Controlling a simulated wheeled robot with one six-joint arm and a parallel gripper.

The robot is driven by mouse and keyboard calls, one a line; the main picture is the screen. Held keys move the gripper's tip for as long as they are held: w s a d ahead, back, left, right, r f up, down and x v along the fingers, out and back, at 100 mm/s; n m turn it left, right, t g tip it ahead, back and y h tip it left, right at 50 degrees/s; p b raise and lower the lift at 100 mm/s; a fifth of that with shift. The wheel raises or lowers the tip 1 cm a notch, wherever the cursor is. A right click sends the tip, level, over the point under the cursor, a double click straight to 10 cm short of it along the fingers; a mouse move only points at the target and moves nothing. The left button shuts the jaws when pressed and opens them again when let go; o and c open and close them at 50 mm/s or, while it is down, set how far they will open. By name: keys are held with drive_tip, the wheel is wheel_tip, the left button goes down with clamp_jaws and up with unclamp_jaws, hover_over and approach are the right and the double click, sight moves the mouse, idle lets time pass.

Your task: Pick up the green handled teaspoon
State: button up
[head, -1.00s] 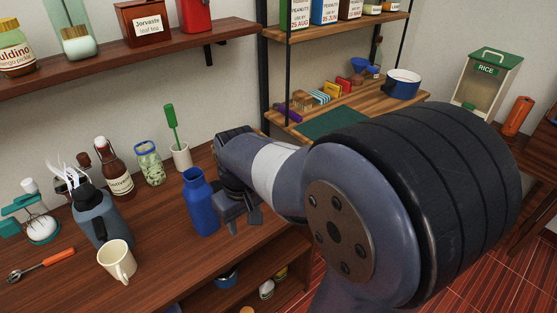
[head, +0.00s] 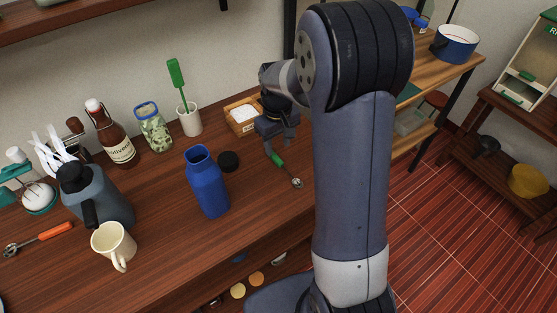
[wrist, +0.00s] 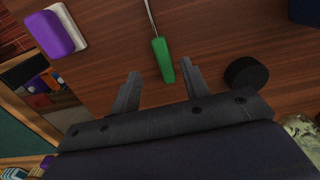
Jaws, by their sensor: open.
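The green handled teaspoon (head: 278,159) lies on the wooden counter near its right edge, its metal end pointing toward the lower right. In the wrist view its green handle (wrist: 163,61) lies between the fingertips, and its metal shaft runs up out of the frame. My gripper (head: 279,147) is over the handle end of the spoon. In the wrist view my gripper (wrist: 160,70) has its fingers spread, one on each side of the handle, holding nothing. The gap in height between fingers and spoon is hard to judge.
A black round lid (head: 228,161) sits left of the spoon, also beside the right finger in the wrist view (wrist: 246,75). A blue bottle (head: 207,184) stands further left. A wooden box (head: 243,130) is behind. A purple and white block (wrist: 56,33) shows at upper left.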

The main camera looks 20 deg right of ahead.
sight(277, 159)
drive_tip(key=f, duration=0.5)
drive_tip(key=shift+s+a, duration=0.1)
drive_tip(key=shift+s, duration=0.15)
drive_tip(key=shift+c, duration=0.4)
clamp_jaws()
